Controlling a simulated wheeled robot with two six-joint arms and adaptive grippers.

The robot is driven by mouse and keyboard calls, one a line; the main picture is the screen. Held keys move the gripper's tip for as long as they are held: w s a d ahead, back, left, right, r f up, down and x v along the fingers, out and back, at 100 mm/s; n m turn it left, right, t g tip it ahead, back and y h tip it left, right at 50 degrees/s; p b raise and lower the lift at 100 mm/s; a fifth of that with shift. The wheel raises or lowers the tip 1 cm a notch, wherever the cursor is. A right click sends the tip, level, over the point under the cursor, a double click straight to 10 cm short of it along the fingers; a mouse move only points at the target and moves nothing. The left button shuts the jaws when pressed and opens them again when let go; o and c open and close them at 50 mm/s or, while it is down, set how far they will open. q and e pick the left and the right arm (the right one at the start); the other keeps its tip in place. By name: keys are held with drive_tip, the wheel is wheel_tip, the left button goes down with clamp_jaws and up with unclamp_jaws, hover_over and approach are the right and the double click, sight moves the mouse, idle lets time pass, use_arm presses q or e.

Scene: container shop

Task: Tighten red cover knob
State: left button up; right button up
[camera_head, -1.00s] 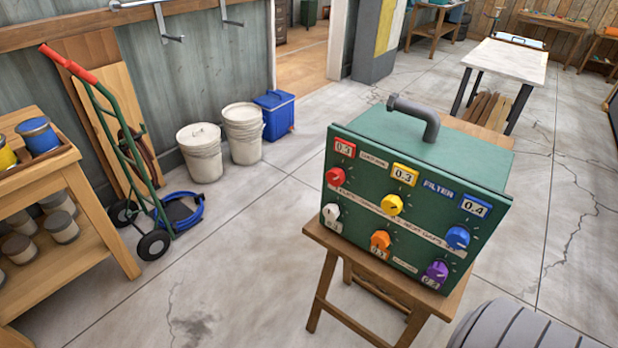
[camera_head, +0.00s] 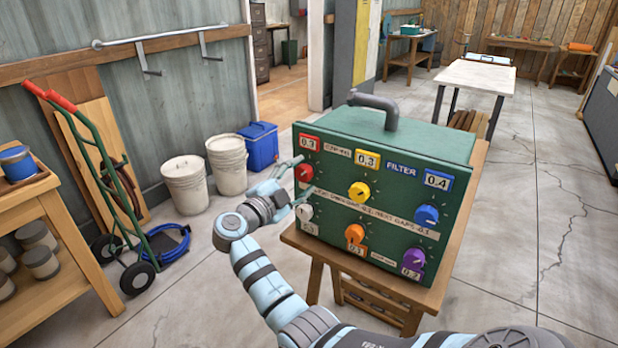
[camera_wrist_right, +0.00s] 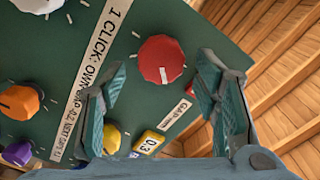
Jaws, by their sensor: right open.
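The green box (camera_head: 375,150) with several coloured knobs stands on a wooden stool. The red knob (camera_head: 304,172) is at the upper left of its front, under a red-framed display (camera_head: 309,143). My right gripper (camera_head: 303,177) is open at the box's left edge, its fingers pointing at the red knob. In the right wrist view the red knob (camera_wrist_right: 161,60) shows between the two open fingertips (camera_wrist_right: 163,80), with a gap on each side. I cannot tell how deep the fingers reach around it. My left gripper is out of view.
A yellow knob (camera_head: 359,191), a blue knob (camera_head: 426,215), a white knob (camera_head: 305,212), an orange knob (camera_head: 355,234) and a purple knob (camera_head: 413,259) share the panel. The stool (camera_head: 365,283) stands on open concrete floor. A green hand truck (camera_head: 105,180) is at the left.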

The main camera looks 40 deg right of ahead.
sight(299, 175)
drive_tip(key=shift+w+d+f, duration=0.25)
drive_tip(key=shift+w+d, duration=0.3)
drive_tip(key=shift+w+d+f, duration=0.2)
drive_tip(key=shift+w+d, duration=0.3)
drive_tip(key=shift+w, duration=0.05)
drive_tip(key=shift+r, duration=0.1)
drive_tip(key=shift+s+r, duration=0.1)
drive_tip(key=shift+s, duration=0.2)
drive_tip(key=shift+s+d+r, duration=0.1)
drive_tip(key=shift+s, duration=0.05)
drive_tip(key=c, duration=1.2)
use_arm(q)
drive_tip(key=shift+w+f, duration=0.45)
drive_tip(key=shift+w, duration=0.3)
